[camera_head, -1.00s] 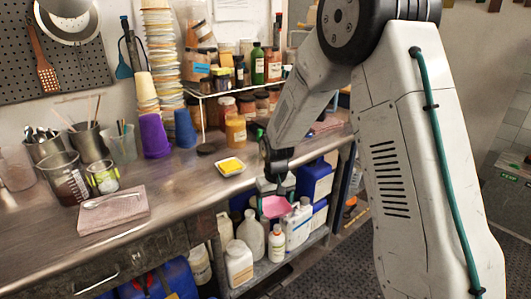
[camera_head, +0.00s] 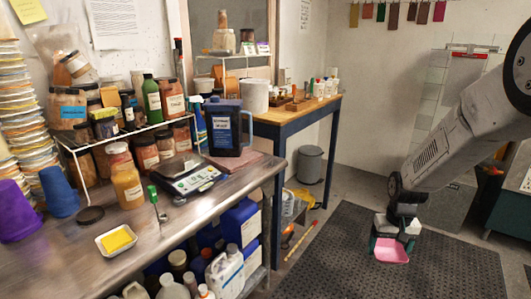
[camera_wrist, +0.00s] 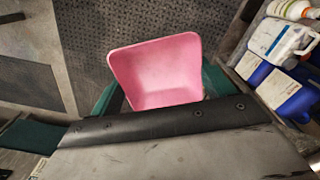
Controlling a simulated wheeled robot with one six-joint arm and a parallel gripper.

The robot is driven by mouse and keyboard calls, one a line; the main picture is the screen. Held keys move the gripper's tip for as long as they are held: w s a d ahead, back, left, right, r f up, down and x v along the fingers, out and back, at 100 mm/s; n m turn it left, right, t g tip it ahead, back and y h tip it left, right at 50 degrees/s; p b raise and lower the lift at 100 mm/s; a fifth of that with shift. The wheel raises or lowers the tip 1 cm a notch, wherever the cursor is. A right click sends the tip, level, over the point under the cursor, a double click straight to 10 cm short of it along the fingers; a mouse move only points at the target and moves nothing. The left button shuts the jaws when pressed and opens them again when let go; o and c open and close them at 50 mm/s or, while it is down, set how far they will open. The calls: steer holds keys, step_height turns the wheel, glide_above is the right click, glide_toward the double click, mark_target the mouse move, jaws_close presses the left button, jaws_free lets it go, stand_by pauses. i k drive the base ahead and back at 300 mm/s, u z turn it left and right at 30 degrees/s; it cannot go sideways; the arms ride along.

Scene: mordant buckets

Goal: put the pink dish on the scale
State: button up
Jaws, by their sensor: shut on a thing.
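The pink dish (camera_head: 391,250) is a small square dish held in my gripper (camera_head: 395,238), out over the dark floor mat at the right of the head view. In the wrist view the pink dish (camera_wrist: 158,72) shows its open inside, with the green fingers beside it. My gripper is shut on it. The scale (camera_head: 188,177) is a flat device with a dark top and a grey front panel. It sits on the metal bench in the middle of the head view, well to the left of my gripper. Its top looks clear.
A white dish with yellow powder (camera_head: 116,240), an amber jar (camera_head: 126,183) and a green-handled tool (camera_head: 157,203) stand left of the scale. A dark blue jug (camera_head: 226,128) stands behind it. Jugs fill the shelf below. The mat (camera_head: 330,260) is clear floor.

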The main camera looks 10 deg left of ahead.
mark_target(178, 162)
steer(key=z, duration=0.95)
steer(key=i, duration=2.3)
steer(key=u, duration=2.05)
